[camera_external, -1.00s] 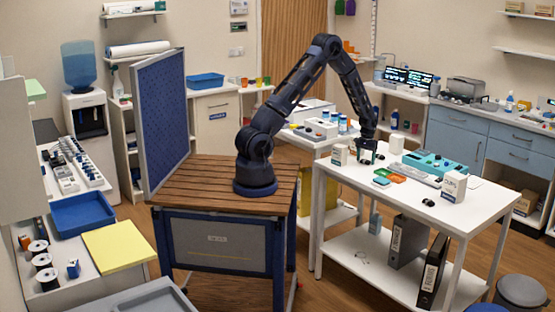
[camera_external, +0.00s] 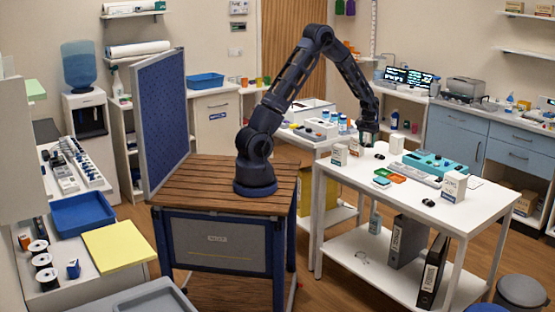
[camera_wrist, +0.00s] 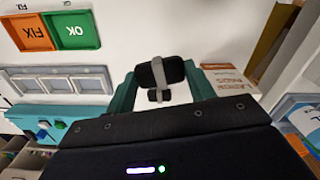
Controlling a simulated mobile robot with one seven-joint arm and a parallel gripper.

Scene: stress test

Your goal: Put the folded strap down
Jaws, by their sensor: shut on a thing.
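In the wrist view my gripper (camera_wrist: 160,78) has its teal fingers shut on the folded strap (camera_wrist: 172,67), a black bundle with a grey band across its middle. A smaller-looking black piece with a grey band (camera_wrist: 152,96) shows beyond it between the fingers. In the external view my gripper (camera_external: 367,140) hangs above the white table (camera_external: 345,178), near its back left part. The strap is too small and dark to make out there. A small dark item (camera_external: 379,156) lies on the table just right of the gripper.
Small white cartons (camera_external: 340,154) stand left of the gripper. An orange FIX tray (camera_wrist: 32,33) and green OK tray (camera_wrist: 74,31) lie nearby. A teal device (camera_external: 435,163), a white box (camera_external: 453,186) and another dark item (camera_external: 428,202) are farther right. The front left tabletop is clear.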

